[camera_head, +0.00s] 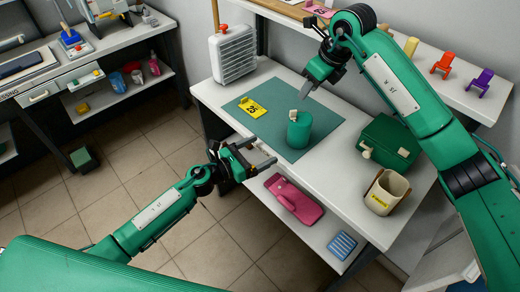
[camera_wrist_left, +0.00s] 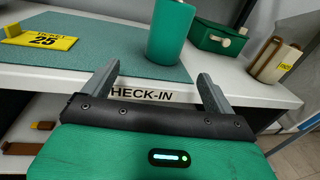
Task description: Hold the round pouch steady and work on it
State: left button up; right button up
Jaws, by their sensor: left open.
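The round pouch (camera_head: 299,131) is a green upright cylinder with a small pale tab on top, standing on the green mat (camera_head: 262,101) on the white table. It also shows in the left wrist view (camera_wrist_left: 171,32), beyond my fingers and touching neither. My left gripper (camera_head: 265,152) is open and empty at the table's front edge, in front of the pouch; its spread fingers show in the left wrist view (camera_wrist_left: 157,78). My right gripper (camera_head: 306,90) is above and behind the pouch, pointing down, apart from it. Its finger gap is not clear.
A yellow tag marked 25 (camera_head: 252,107) lies on the mat. A green box (camera_head: 389,143) and a cream container (camera_head: 386,192) stand to the right. A white heater-like unit (camera_head: 233,53) stands at the back left. A pink item (camera_head: 293,199) lies on the lower shelf.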

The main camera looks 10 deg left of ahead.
aim_at(290, 136)
pick_arm(q)
jog(key=shift+m, duration=0.6)
jog(key=x, duration=0.4)
jog(key=r+x, duration=0.1)
jog(key=x, duration=0.9)
jog(key=shift+s+d+r, duration=0.2)
jog(key=shift+s+d, duration=0.1)
jog(key=shift+d, duration=0.05)
jog(key=c, duration=1.1)
jog(key=shift+o, duration=0.2)
